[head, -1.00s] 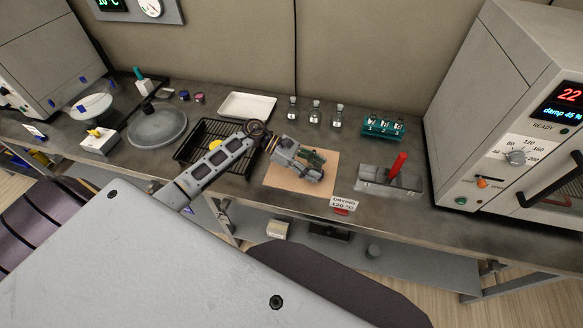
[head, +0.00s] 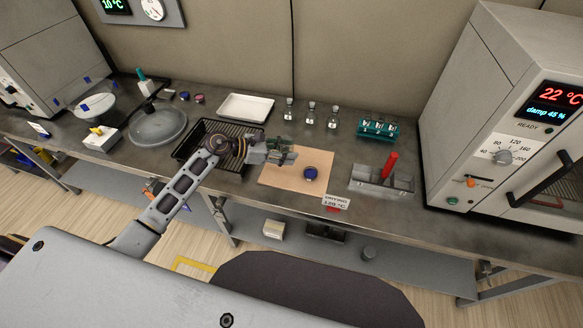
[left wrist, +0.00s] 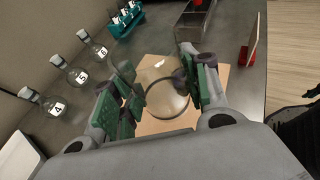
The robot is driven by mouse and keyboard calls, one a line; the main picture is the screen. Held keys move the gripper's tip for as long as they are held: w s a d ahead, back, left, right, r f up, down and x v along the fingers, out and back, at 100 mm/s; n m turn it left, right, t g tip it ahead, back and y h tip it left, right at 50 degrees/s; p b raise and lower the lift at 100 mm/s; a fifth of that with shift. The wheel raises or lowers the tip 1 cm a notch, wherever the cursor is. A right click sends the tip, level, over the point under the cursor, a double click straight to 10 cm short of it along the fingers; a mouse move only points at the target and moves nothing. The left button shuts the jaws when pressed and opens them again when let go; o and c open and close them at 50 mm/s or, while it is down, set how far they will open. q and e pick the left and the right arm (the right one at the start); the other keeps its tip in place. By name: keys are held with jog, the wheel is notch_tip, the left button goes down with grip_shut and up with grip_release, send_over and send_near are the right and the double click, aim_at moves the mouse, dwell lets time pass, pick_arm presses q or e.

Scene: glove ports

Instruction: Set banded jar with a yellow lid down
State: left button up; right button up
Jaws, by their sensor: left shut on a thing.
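My left gripper (head: 284,153) is over the back part of the tan mat (head: 285,182). In the left wrist view its green-padded fingers (left wrist: 163,92) are closed on a clear, round, glass-like thing (left wrist: 168,100) with a dark ring along its edge. No yellow lid shows on it, and I cannot tell whether it touches the mat. A dark blue-lidded jar (head: 311,173) stands on the mat, right of and nearer than the gripper. No yellow-lidded jar can be made out now; my arm covers part of the black rack (head: 185,152). My right gripper is not in view.
Several stoppered flasks (head: 311,115) stand behind the mat, beside a white tray (head: 246,107). A teal rack (head: 377,129) and a grey caddy with a red handle (head: 383,181) are to the right. A drying sign (head: 336,202) is at the front edge.

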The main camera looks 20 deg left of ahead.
pick_arm(q)
jog(key=shift+w+a+r+n+t+y, duration=0.5)
jog(key=shift+a+n+t, duration=0.1)
jog(key=shift+a+n, duration=0.1)
jog(key=shift+w+a+r+n+t+y, duration=0.3)
jog(key=shift+w+n+t+y, duration=0.1)
jog(key=shift+w+n+t, duration=0.1)
jog(key=shift+w+a+r+n+t+y, duration=0.2)
jog(key=shift+w+r+n+t+y, duration=0.1)
jog(key=shift+w+n+t+y, duration=0.15)
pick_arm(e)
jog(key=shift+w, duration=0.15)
pick_arm(q)
jog(key=shift+s, duration=0.1)
notch_tip(320, 180, down, 5)
jog(key=shift+f, duration=0.65)
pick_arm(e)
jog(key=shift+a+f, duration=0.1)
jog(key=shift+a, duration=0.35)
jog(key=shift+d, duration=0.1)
